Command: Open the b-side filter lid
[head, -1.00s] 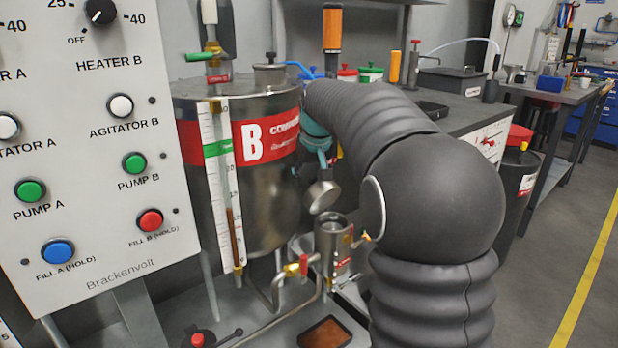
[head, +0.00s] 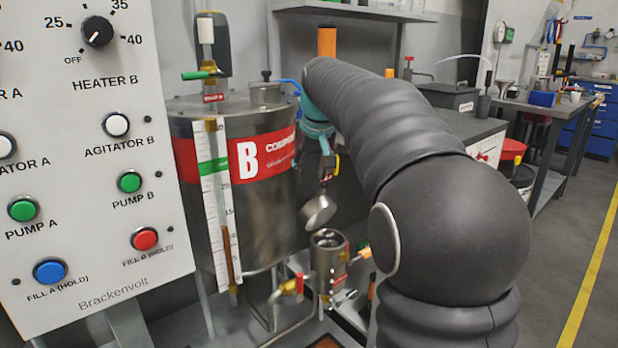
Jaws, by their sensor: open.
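The B-side filter (head: 328,262) is a small upright metal cup with a red label, low in front of the B tank (head: 265,205). Its top shows a dark round opening. The round metal filter lid (head: 318,213) stands tilted above the cup's rim, with its disc face toward me. I cannot see how the lid joins the cup. My gripper (head: 328,172) is just above the lid, at the end of my arm's teal wrist. It is open, but its fingers are small and partly hidden, and I cannot tell if they touch the lid.
A red-handled valve (head: 298,284) and pipes sit left of the filter. The control panel (head: 90,160) fills the left side. A dark bench (head: 470,130) stands behind my arm. Open floor (head: 540,270) lies at the right.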

